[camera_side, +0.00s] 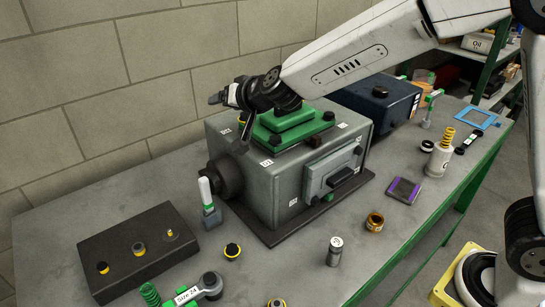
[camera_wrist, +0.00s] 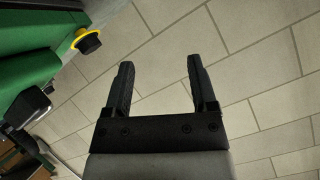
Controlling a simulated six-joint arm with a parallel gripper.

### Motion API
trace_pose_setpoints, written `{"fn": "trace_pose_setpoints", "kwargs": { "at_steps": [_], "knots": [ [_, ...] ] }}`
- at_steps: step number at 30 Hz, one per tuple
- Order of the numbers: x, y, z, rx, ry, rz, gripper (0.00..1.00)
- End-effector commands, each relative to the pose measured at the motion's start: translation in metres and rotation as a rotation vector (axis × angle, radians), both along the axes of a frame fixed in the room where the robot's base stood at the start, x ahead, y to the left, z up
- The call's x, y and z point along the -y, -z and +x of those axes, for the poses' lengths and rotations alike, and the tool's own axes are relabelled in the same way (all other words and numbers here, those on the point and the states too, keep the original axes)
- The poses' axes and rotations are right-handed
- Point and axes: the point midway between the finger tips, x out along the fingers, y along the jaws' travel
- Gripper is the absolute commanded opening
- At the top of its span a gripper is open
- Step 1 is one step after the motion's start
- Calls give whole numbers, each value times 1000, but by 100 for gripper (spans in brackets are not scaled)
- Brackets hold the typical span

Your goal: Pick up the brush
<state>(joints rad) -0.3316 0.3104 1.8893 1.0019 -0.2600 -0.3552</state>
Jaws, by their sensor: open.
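My gripper (camera_side: 216,98) is high above the left part of the grey engine block, pointing left towards the wall in the side view. In the wrist view, its two black fingers (camera_wrist: 160,68) stand wide apart with nothing between them. I cannot identify a brush with certainty. A white-handled tool (camera_side: 205,188) with a green band stands upright in a small grey-blue block beside the engine in the side view. It may be the brush, but its lower end is hidden. My gripper is well above it and apart from it.
The grey engine block (camera_side: 263,178) with its green top (camera_side: 290,128) fills the middle of the bench. A dark plate (camera_side: 120,262) with several yellow-black knobs lies at front left. A piston-like part (camera_side: 440,155) stands at right. The back-left bench is clear.

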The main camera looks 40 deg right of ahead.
Motion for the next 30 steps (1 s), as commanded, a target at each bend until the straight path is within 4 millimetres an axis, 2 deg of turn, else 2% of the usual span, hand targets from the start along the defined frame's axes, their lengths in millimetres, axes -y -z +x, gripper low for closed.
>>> {"fn": "trace_pose_setpoints", "kwargs": {
  "at_steps": [1, 3, 12, 21, 30],
  "knots": [
    [-18, 0, -9, 17, -27, -52, 74],
    [-32, 1, -19, 39, -50, -123, 74],
    [-68, 4, -51, 81, -104, -326, 74],
    [-88, 6, -77, 100, -138, -473, 74],
    [-85, 50, -74, 95, -134, -471, 74]
  ]
}}
